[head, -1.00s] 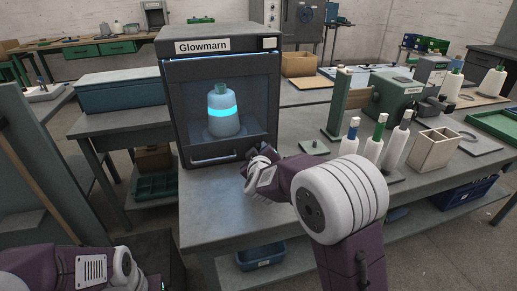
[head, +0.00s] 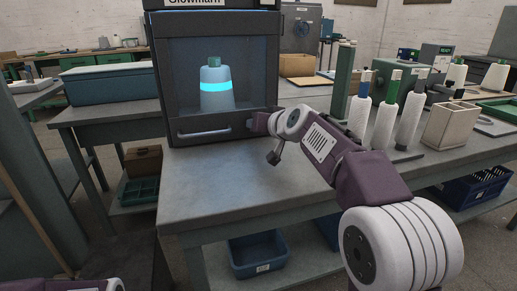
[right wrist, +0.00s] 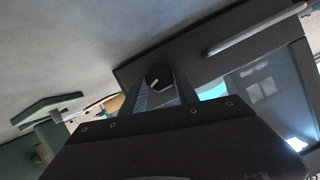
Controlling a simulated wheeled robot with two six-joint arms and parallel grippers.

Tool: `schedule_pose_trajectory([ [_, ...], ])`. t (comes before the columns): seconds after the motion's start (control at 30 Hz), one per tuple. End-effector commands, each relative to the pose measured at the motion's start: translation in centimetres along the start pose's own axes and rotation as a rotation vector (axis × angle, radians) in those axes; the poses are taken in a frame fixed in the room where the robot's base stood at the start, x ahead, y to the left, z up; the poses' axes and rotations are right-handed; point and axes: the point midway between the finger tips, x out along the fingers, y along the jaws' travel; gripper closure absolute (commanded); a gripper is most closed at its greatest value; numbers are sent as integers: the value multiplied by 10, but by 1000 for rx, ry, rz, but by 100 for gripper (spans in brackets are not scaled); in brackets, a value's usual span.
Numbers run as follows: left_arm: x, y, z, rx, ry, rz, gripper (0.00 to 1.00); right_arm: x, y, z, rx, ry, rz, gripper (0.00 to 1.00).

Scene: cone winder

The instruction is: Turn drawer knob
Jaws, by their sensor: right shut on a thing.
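The dark cabinet (head: 261,60) stands on the grey workbench, with its name sign cut off at the top of the head view. A pale bar handle (head: 205,134) runs along its lower front; it also shows in the right wrist view (right wrist: 255,30). The round black knob (right wrist: 158,76) with a white mark sits on the front beside the handle. My right gripper (right wrist: 163,90) is shut on the knob, one finger on each side. In the head view my right gripper (head: 258,122) reaches the cabinet's lower right corner and hides the knob. My left gripper is out of view.
A blue-grey cone with a glowing band (head: 216,88) stands inside the cabinet. Several white spindles (head: 384,122) and a beige box (head: 450,125) stand to the right on the bench (head: 235,190). The bench top in front of the cabinet is clear.

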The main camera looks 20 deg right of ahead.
Motion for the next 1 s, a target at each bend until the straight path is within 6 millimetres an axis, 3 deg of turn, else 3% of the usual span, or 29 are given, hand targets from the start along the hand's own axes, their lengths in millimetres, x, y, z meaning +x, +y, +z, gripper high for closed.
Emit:
schedule_pose_trajectory([
  [0.1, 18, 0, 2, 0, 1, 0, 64, 2, 4, 5, 86, -3, -34, 100],
  [0.4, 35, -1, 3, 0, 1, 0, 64, 2, 4, 3, 254, -6, -105, 100],
  [1.0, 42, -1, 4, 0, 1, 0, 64, 1, 3, 1, 339, -6, -142, 100],
])
